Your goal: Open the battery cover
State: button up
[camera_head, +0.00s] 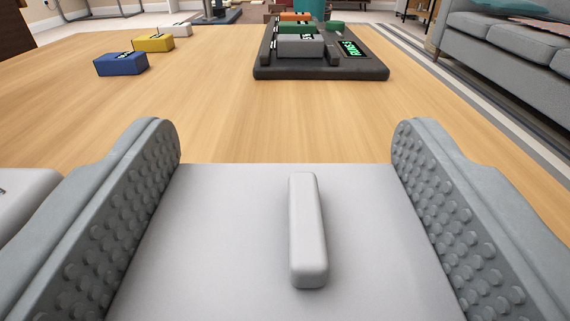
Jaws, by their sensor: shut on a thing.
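A flat light grey cover (230,230) with a raised grip bar (308,230) fills the near middle of the view. My gripper (285,130) has one studded finger pad on each side of it and is shut on the cover across its width. The cover's near edge is cut off by the frame. A dark battery holder (265,73) stands farther back on the table, with a grey block (300,46), a green block (297,27) and an orange block (296,16) in a row. A small green-lit display (352,49) is on its right side.
A blue block (121,64), a yellow block (153,43) and a white block (177,30) lie at the back left of the wooden table (210,110). A pale object (22,205) is partly hidden at the left edge. The table's middle is clear. A grey sofa (510,55) stands right.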

jog(key=shift+d, duration=0.35)
jog(key=o, duration=1.4)
jog(key=shift+s, duration=0.1)
jog(key=s, duration=1.7)
jog(key=shift+s, duration=0.15)
jog(key=shift+r, duration=0.1)
